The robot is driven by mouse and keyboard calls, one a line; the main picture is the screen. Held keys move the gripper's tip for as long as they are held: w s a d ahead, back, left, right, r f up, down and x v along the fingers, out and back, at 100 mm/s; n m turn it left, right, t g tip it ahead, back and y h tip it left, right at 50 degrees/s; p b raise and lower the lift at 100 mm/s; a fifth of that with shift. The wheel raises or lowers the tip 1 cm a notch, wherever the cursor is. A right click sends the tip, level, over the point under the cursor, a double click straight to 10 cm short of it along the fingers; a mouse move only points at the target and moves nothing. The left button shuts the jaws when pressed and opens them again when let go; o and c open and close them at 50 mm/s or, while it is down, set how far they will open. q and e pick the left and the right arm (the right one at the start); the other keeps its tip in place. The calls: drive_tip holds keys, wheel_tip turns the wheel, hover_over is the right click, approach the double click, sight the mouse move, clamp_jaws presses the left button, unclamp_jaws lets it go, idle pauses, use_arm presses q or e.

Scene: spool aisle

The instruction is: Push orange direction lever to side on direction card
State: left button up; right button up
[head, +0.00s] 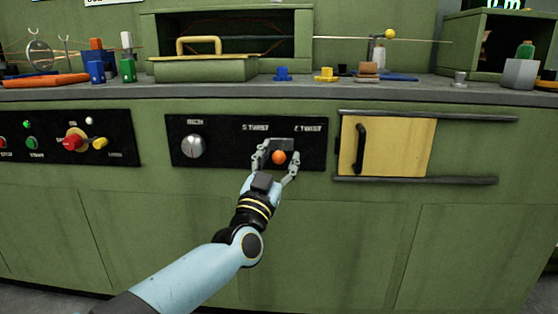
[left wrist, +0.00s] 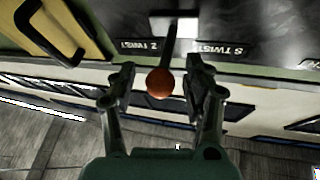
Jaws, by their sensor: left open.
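The orange lever knob (head: 279,157) sits on the black direction card (head: 228,151), between the labels "S TWIST" and "Z TWIST". My left gripper (head: 277,156) is open, with one finger on each side of the knob. In the left wrist view the knob (left wrist: 160,84) shows between the open fingers (left wrist: 160,85), with a gap to each finger. A dark lever stem (left wrist: 170,42) runs from the knob to a pale plate on the card. My right gripper is not in view.
A grey dial (head: 192,146) is left on the same card. A yellow sliding door (head: 386,146) with a black handle is to the right. A bench top with spools and small parts runs above. The cabinet front below is bare.

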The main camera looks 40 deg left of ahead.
use_arm(q)
drive_tip(key=shift+c, duration=0.2)
clamp_jaws()
idle(0.4)
